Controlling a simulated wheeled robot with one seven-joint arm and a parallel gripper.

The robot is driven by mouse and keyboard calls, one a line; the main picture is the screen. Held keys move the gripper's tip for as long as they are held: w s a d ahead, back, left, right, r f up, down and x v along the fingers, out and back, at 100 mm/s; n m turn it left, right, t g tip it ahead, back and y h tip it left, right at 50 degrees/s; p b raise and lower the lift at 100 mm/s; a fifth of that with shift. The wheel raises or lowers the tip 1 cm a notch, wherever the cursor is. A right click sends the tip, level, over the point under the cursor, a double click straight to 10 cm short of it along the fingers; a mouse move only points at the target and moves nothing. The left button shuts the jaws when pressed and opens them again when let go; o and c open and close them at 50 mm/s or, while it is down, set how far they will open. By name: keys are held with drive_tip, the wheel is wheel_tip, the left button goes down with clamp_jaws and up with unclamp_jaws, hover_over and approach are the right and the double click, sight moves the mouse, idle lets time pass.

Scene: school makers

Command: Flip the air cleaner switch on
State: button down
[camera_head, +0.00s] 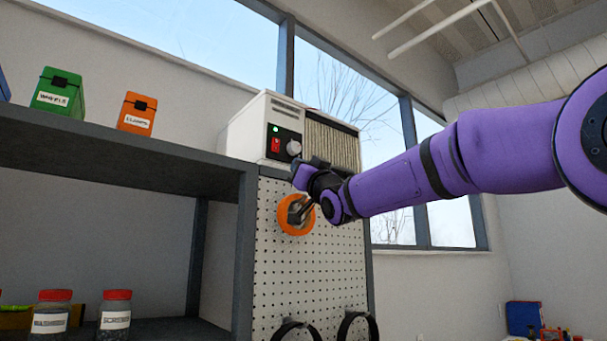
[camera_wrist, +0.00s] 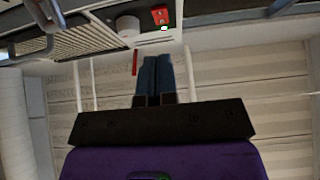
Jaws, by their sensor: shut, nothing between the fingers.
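The white air cleaner (camera_head: 246,127) stands on top of the pegboard cabinet, with a grille on its right side. Its dark front panel has a red switch (camera_head: 276,146), a small light that looks lit green above it, and a pale knob (camera_head: 294,148). In the wrist view the switch (camera_wrist: 160,16) and knob (camera_wrist: 127,24) appear at the top. I cannot tell which way the switch is tipped. My gripper (camera_head: 298,213) is shut and empty, below and apart from the switch. Its closed fingers (camera_wrist: 155,72) show in the wrist view.
An orange ring (camera_head: 283,228) hangs on the pegboard (camera_head: 290,280) behind my gripper. Dark rings hang lower down. A green box (camera_head: 58,92) and an orange box (camera_head: 136,113) stand on the shelf at left. Red-lidded jars stand below. Windows lie behind.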

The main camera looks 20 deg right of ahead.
drive_tip(key=shift+s+d+f, duration=0.2)
drive_tip(key=shift+s+f, duration=0.5)
drive_tip(key=shift+f, duration=0.25)
drive_tip(key=shift+f, duration=0.1)
